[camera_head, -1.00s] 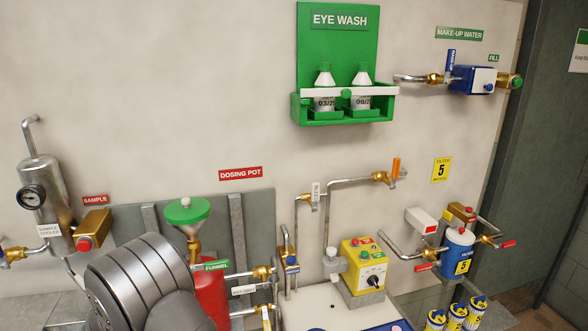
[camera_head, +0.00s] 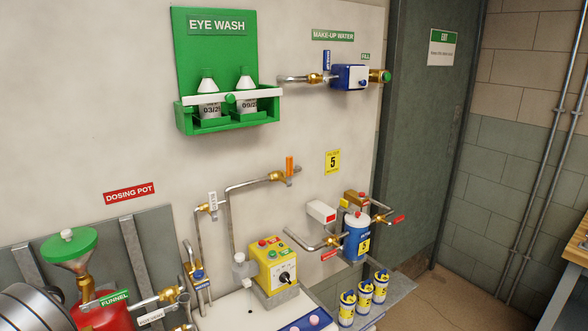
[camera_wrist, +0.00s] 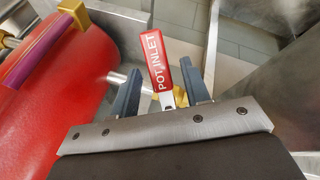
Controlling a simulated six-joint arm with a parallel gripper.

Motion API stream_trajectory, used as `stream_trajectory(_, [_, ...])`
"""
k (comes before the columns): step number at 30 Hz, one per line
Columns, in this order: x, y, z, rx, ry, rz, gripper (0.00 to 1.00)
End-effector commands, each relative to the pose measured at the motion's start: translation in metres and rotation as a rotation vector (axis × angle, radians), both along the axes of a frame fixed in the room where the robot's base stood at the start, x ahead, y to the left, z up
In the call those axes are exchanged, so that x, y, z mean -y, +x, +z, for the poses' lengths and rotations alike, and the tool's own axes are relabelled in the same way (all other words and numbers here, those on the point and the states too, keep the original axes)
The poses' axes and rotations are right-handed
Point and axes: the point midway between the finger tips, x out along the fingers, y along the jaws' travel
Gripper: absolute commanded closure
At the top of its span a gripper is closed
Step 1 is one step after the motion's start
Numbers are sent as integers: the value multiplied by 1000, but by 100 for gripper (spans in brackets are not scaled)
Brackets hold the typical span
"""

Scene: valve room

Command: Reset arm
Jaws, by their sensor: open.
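My gripper (camera_wrist: 162,66) shows only in the wrist view. Its two dark fingers stand apart. A red lever marked POT INLET (camera_wrist: 157,62) shows between the fingers; I cannot tell whether either finger touches it. A red rounded vessel (camera_wrist: 55,85) fills the left of the wrist view. In the head view the red dosing pot (camera_head: 103,317), with its green funnel (camera_head: 68,247), is at the lower left. My gripper is not seen in the head view.
The yellow control box (camera_head: 273,263) stands right of the pipes. A blue filter housing (camera_head: 356,240) and several small blue-and-yellow canisters (camera_head: 364,293) are farther right. The green eye wash station (camera_head: 228,105) is on the wall above. A wooden bench (camera_head: 577,250) is at the right edge.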

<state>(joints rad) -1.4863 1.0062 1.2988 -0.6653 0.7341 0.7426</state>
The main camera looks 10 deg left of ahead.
Motion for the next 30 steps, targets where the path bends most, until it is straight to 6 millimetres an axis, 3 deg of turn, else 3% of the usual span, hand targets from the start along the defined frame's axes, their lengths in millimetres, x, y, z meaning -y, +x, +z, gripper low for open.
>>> stream_trajectory(24, [26, -69, 143, -1, 2, 1, 57])
stream_trajectory(30, [19, -47, 98, -1, -5, -2, 57])
